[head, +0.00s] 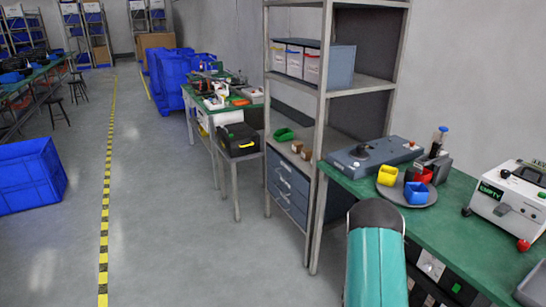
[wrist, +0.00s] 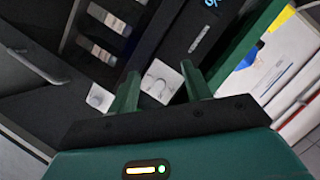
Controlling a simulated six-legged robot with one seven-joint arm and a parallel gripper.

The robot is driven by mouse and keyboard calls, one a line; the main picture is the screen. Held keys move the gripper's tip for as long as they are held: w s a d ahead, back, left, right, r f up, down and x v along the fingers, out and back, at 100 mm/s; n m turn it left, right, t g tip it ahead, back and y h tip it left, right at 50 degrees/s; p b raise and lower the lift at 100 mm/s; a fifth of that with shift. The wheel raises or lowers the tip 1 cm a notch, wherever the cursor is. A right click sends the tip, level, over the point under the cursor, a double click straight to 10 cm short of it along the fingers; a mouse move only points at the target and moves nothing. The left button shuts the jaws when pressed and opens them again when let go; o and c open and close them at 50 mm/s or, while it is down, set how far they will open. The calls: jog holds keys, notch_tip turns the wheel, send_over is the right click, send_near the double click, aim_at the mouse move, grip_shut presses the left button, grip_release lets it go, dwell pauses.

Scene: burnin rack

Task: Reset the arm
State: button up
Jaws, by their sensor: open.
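My gripper (wrist: 162,84) shows in the wrist view with its two green fingers apart and nothing between them. Behind the fingertips is a dark panel with small white plates and a lit blue readout; I cannot tell whether the fingers touch it. In the head view my teal arm stands at the front edge of the green bench (head: 462,248), and my gripper is hidden there.
The bench carries a grey-blue device (head: 370,157), a round tray (head: 405,194) with yellow, red and blue cups, and a white tester (head: 510,200). A grey shelf rack (head: 322,110) stands left of the bench. The floor aisle (head: 160,220) at left is clear, with a blue crate (head: 28,178) beyond.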

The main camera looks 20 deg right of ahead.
jog(key=w+a+r+n+t+y, duration=0.2)
jog(key=w+a+r+n+y, duration=0.1)
jog(key=w+a+r, duration=0.3)
jog(key=w+a+r+n+t+y, duration=0.1)
jog(key=w+a+r+n+y, duration=0.1)
jog(key=w+a+r, duration=0.35)
jog(key=s+a+r+n+y, duration=0.2)
jog(key=a+r+n+y, duration=0.25)
jog(key=a+r, duration=0.8)
jog(key=s+a+r+n+y, duration=0.3)
jog(key=s+a+r+n, duration=0.4)
jog(key=s+a+r, duration=0.4)
jog(key=s+a+r+n+g, duration=0.1)
jog(key=s+a+n, duration=0.2)
jog(key=s, duration=0.4)
jog(key=s+a+r+n+g, duration=0.1)
jog(key=s+a+n+g, duration=0.1)
jog(key=s, duration=0.6)
jog(key=shift+a+r+n+y, duration=0.15)
jog(key=shift+a+n+y, duration=0.35)
jog(key=shift+a, duration=0.55)
jog(key=shift+c, duration=0.4)
